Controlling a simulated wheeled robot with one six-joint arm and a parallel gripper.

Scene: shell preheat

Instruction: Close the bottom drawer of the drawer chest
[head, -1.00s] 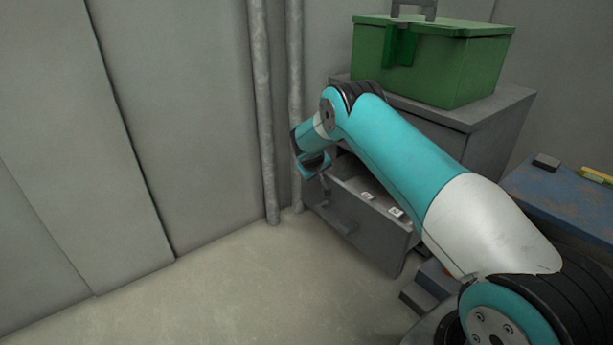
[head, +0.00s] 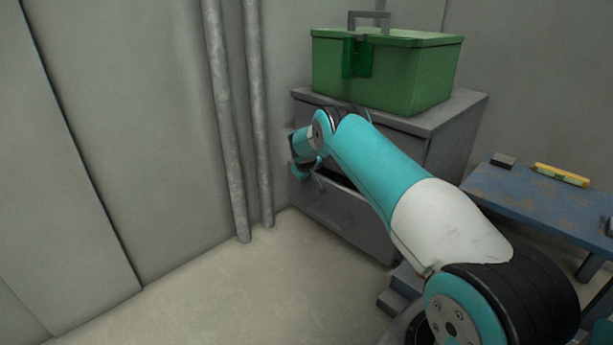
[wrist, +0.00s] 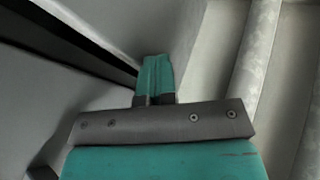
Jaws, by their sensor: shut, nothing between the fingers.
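The grey drawer chest (head: 462,122) stands against the wall. Its bottom drawer (head: 350,222) is partly out, with a narrow dark gap above its front; my arm hides part of the opening. My gripper (head: 301,173) is at the left end of the drawer front, near its top edge; whether it touches cannot be told. In the wrist view the teal fingers (wrist: 155,76) are together and empty, beside a grey panel with a dark slot at the upper left.
A green toolbox (head: 385,75) sits on top of the chest. Vertical pipes (head: 228,130) run down the wall at left. A blue worn table (head: 540,205) stands at right with a yellow level (head: 561,175). The floor in front is clear.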

